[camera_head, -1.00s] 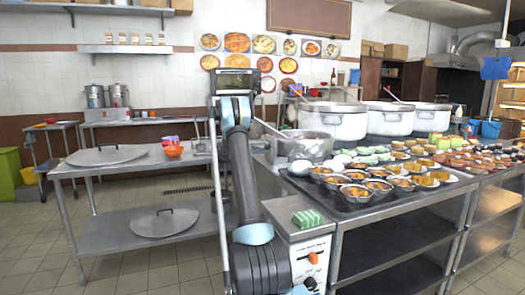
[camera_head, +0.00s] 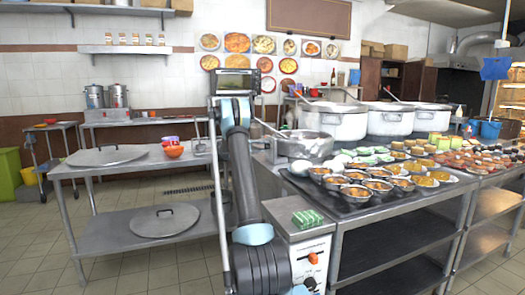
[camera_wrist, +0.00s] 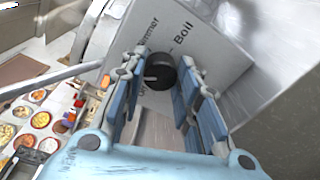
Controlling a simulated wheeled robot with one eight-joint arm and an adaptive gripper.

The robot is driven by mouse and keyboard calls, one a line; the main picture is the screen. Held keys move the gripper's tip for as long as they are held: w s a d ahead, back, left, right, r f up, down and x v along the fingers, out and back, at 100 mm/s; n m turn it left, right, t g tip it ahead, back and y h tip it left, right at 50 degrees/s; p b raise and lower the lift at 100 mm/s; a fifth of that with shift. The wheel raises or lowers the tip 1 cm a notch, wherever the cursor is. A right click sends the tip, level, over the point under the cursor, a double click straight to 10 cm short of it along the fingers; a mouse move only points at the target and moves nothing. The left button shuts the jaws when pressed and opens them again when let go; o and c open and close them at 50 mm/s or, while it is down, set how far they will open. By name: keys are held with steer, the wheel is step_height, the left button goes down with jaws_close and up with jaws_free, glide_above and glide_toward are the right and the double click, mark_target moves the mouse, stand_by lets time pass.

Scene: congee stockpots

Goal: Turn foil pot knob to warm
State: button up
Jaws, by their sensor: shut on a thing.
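A round black knob (camera_wrist: 160,70) sits on a pale label panel (camera_wrist: 205,70) in the wrist view. The words "Simmer" and "Boil" are readable beside it; other lettering at its left is partly covered. My gripper (camera_wrist: 158,78) has its blue fingers on both sides of the knob and is shut on it. The knob's pointer direction is too small to tell.
A green-and-white block (camera_head: 307,217) lies on the unit. A food counter with several bowls (camera_head: 355,193) and large pots (camera_head: 335,125) stands to the right. A steel table (camera_head: 120,175) with a lid is at the left. Tiled floor (camera_head: 165,275) is clear at bottom left.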

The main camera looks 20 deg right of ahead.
steer(key=shift+w+a+f, duration=0.1)
steer(key=shift+w+a, duration=0.05)
steer(key=o, duration=1.1)
steer(key=shift+f, duration=0.1)
steer(key=shift+c, duration=0.2)
steer(key=a, duration=1.1)
steer(key=shift+s+a+r, duration=0.35)
steer(key=shift+s+a, duration=0.05)
